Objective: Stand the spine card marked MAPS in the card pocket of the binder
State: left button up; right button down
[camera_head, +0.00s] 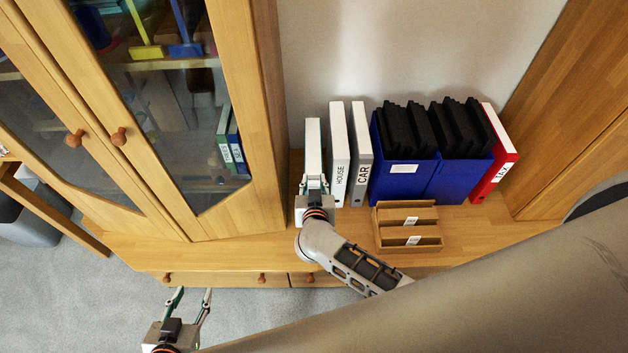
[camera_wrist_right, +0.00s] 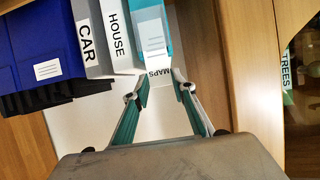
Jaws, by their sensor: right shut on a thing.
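The spine card marked MAPS (camera_wrist_right: 158,73) is a small white strip between the fingertips of my right gripper (camera_wrist_right: 161,80) in the right wrist view. That gripper is shut on it. The teal binder (camera_wrist_right: 163,14) is directly beyond the card, with a pale pocket (camera_wrist_right: 152,36) on its spine. I cannot tell whether the card touches the pocket. In the head view the binder (camera_head: 313,146) stands upright at the left of the row, with my right gripper (camera_head: 313,180) in front of its spine. The card is not clear there. My left gripper (camera_head: 191,298) is open and empty, low at the left.
The HOUSE binder (camera_head: 340,150) and CAR binder (camera_head: 361,150) stand right of the teal binder. Blue boxes (camera_head: 405,178) of black folders and a red binder (camera_head: 497,155) follow. A wooden card tray (camera_head: 410,228) sits in front. The glass-door cabinet (camera_head: 265,120) is close on the left.

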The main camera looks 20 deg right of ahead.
jog(key=shift+f+b, duration=0.3)
jog(key=shift+f, duration=0.35)
jog(key=c, duration=1.6)
grip_release()
jog(key=o, duration=0.5)
